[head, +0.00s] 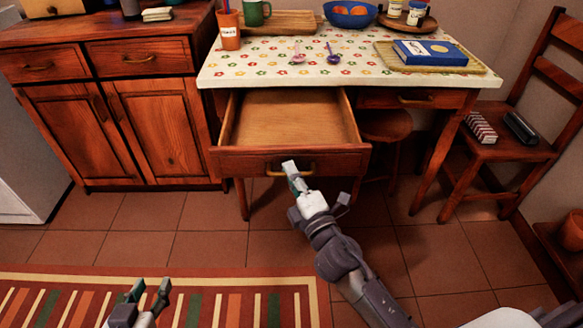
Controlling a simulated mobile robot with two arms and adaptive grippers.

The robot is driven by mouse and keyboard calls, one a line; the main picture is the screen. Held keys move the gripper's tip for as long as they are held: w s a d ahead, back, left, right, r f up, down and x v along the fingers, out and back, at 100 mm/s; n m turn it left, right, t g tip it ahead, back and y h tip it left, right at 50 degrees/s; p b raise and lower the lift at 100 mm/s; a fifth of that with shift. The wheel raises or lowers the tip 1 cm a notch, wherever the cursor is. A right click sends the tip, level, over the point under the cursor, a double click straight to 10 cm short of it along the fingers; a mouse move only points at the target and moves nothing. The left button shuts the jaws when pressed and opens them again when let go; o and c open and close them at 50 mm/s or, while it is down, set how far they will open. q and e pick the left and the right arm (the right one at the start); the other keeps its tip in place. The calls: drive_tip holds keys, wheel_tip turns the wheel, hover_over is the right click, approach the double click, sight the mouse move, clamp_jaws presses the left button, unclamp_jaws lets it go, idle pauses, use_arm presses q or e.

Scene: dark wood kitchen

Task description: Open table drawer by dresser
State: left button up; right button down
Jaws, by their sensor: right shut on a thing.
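The table drawer (290,122) next to the dresser (160,120) is pulled well out from under the table, and its inside is bare wood and empty.
The table (240,76) has a flowered cloth and carries an orange cup (229,32), a blue bowl (350,14), a blue book (430,52) and spoons. A second drawer (418,99) is shut. A stool (386,126) and a chair (510,150) stand right. The tiled floor in front is clear.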

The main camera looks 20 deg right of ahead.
drive_tip(key=c, duration=1.5)
unclamp_jaws()
drive_tip(key=v, duration=1.2)
